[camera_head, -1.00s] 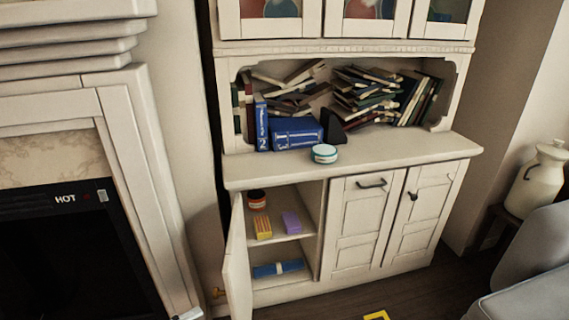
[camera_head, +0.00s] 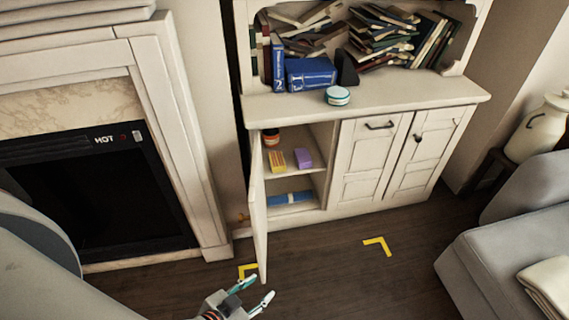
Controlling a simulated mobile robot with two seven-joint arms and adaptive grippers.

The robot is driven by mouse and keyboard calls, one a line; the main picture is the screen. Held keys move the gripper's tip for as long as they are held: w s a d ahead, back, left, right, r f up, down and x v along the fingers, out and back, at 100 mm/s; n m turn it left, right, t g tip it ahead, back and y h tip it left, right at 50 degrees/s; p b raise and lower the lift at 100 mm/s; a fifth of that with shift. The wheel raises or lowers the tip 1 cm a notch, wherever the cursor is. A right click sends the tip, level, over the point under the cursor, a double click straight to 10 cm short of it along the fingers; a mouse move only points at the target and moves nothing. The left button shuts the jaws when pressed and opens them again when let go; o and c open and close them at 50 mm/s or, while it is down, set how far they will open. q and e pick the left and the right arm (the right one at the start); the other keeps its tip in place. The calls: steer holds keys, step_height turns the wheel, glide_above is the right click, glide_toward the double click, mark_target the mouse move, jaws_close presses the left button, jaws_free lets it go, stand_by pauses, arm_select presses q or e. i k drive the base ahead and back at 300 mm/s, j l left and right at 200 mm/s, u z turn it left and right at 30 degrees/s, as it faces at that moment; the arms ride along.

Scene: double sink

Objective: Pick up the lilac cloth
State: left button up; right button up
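The lilac cloth (camera_head: 304,158) is a small purple folded block on the upper shelf inside the open left compartment of the cream cabinet (camera_head: 365,170). It lies just right of a yellow block (camera_head: 277,161). My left gripper (camera_head: 258,289) is at the bottom of the view, low in front of the open cabinet door (camera_head: 259,215). Its two fingers are spread apart with nothing between them. It is well below and apart from the cloth. My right gripper is not in view.
The opened door stands out at the compartment's left side. A dark jar (camera_head: 271,138) is behind the yellow block, and a blue item (camera_head: 290,198) lies on the lower shelf. A fireplace (camera_head: 100,180) is left, a grey sofa (camera_head: 500,260) right. Floor between is clear.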

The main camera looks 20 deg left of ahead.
mark_target(303, 159)
steer(key=i+j, duration=0.1)
steer(key=j, duration=0.45)
steer(key=j+u, duration=0.1)
steer(key=j, duration=0.45)
steer(key=i+j, duration=0.15)
steer(key=j, duration=0.4)
